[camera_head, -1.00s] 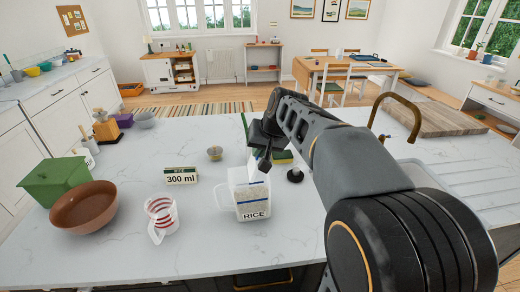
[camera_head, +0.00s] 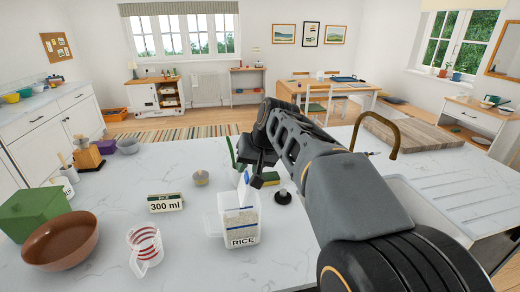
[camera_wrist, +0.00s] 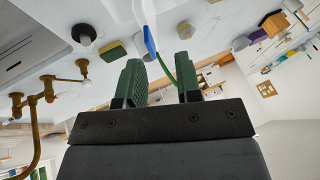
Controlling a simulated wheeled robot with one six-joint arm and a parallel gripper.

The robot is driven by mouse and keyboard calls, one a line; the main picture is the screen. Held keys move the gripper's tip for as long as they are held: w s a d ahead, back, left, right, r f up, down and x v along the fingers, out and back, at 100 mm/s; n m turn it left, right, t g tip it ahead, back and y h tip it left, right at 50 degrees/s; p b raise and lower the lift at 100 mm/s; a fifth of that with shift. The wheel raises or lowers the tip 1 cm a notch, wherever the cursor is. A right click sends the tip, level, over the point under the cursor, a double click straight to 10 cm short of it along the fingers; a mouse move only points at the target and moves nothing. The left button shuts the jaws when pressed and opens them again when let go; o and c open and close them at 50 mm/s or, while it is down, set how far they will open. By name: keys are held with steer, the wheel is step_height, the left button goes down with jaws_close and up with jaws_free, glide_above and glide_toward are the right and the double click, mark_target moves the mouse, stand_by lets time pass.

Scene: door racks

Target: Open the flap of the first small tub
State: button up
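The clear tub labelled RICE (camera_head: 242,240) stands upright on the counter in the middle of the head view, with pale grains inside and a handle on its left. A white and blue piece, apparently its flap, rises from the top; I cannot tell its exact angle. My gripper (camera_head: 247,165) is just above and behind the tub top in the head view. In the wrist view, my gripper's green fingers (camera_wrist: 160,75) are apart with a gap between them. A blue edge (camera_wrist: 150,42) lies just beyond the fingertips, not clearly held.
A measuring cup (camera_head: 146,247) with red marks, a brown bowl (camera_head: 60,243), a green box (camera_head: 32,213) and a 300 ml sign (camera_head: 166,203) stand to the left. A brass tap (camera_head: 392,132) and sink lie right.

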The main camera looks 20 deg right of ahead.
steer(key=v, duration=1)
steer(key=shift+f, duration=0.1)
steer(key=shift+c, duration=0.2)
